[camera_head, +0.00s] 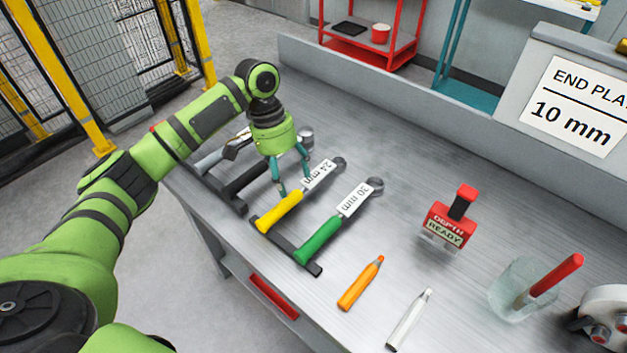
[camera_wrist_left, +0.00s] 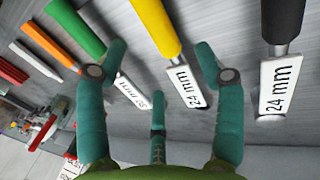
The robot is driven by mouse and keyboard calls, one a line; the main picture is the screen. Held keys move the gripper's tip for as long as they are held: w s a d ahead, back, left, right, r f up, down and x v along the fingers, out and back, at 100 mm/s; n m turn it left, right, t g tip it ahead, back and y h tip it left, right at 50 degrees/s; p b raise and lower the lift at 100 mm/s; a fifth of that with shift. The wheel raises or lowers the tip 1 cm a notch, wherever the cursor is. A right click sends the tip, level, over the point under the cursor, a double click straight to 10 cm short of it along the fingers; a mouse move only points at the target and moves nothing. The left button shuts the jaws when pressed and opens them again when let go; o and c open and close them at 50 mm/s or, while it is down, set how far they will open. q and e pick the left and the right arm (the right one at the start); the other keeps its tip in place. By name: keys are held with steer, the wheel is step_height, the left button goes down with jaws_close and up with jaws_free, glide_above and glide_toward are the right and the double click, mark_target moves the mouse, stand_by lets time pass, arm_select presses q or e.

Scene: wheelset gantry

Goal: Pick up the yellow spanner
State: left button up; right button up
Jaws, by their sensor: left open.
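The yellow spanner (camera_head: 281,212) lies on a dark rack on the bench, with a white 24 mm label near its metal head. In the left wrist view its yellow handle (camera_wrist_left: 157,25) shows at the top middle, its label below it. My left gripper (camera_head: 293,176) is open and points down close over this spanner. In the left wrist view its teal fingers (camera_wrist_left: 160,62) stand apart on both sides of the spanner, with nothing held. Whether any finger touches it, I cannot tell. My right gripper is not in view.
A green spanner (camera_head: 318,241) lies to the right and a black-handled spanner (camera_head: 246,179) to the left, both close by. Bare bench lies behind.

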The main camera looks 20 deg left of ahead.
mark_target(290, 200)
arm_select(q)
steer(key=shift+s+f, duration=0.15)
steer(key=shift+f, duration=0.3)
steer(key=s+f+p, duration=0.2)
steer(key=shift+d+f, duration=0.15)
steer(key=shift+f, duration=0.2)
steer(key=shift+w+d+f, duration=0.1)
steer(key=shift+d+f, duration=0.1)
steer(key=shift+f, duration=0.35)
steer(key=shift+w+d+f, duration=0.1)
steer(key=shift+d+f, duration=0.05)
steer(key=shift+f, duration=0.4)
steer(key=shift+w+f, duration=0.1)
steer(key=shift+f, duration=0.05)
steer(key=c, duration=1.2)
steer(key=shift+c, duration=0.9)
jaws_close()
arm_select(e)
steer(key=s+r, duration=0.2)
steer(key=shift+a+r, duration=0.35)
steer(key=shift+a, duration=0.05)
